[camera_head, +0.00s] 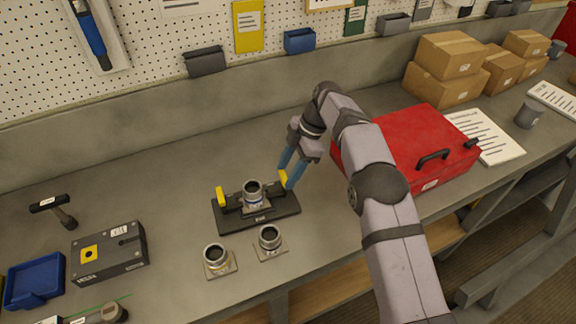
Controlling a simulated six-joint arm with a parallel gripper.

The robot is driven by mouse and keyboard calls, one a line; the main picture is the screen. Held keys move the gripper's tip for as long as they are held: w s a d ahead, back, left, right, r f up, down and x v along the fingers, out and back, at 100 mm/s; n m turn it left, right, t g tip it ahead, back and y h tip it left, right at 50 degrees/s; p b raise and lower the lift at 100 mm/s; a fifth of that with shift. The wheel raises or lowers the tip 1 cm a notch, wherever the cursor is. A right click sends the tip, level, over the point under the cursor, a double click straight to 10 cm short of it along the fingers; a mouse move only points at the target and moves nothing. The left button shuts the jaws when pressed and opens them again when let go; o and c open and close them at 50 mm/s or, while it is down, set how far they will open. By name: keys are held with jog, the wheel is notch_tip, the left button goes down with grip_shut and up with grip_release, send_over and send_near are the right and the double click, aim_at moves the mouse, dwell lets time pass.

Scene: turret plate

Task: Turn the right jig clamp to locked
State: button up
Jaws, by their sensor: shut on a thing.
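The black jig (232,223) lies on the grey bench with a metal turret piece (252,189) seated in its middle. The left jig clamp (221,196) is a yellow lever standing upright at the jig's left end. The right jig clamp (283,178) is a yellow lever at the right end, partly hidden by my gripper. My gripper (288,178) has blue fingers that reach down from the upper right and are shut on the right jig clamp. Whether that clamp is locked cannot be told here.
Two metal turret pieces on square plates (217,260) (269,240) stand in front of the jig. A red toolbox (400,140) stands right of my gripper. A dark grey box (108,252), a hammer (62,212) and a blue tray (35,281) lie at the left. The bench behind the jig is clear.

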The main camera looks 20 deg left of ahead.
jog(key=shift+n, duration=0.4)
jog(key=o, duration=1.1)
jog(key=shift+c, duration=0.2)
jog(key=shift+r, duration=0.1)
jog(key=shift+v, duration=0.9)
jog(key=p+v, duration=0.4)
jog(key=v, duration=0.1)
jog(key=shift+w+r, duration=0.1)
jog(key=shift+r, duration=0.05)
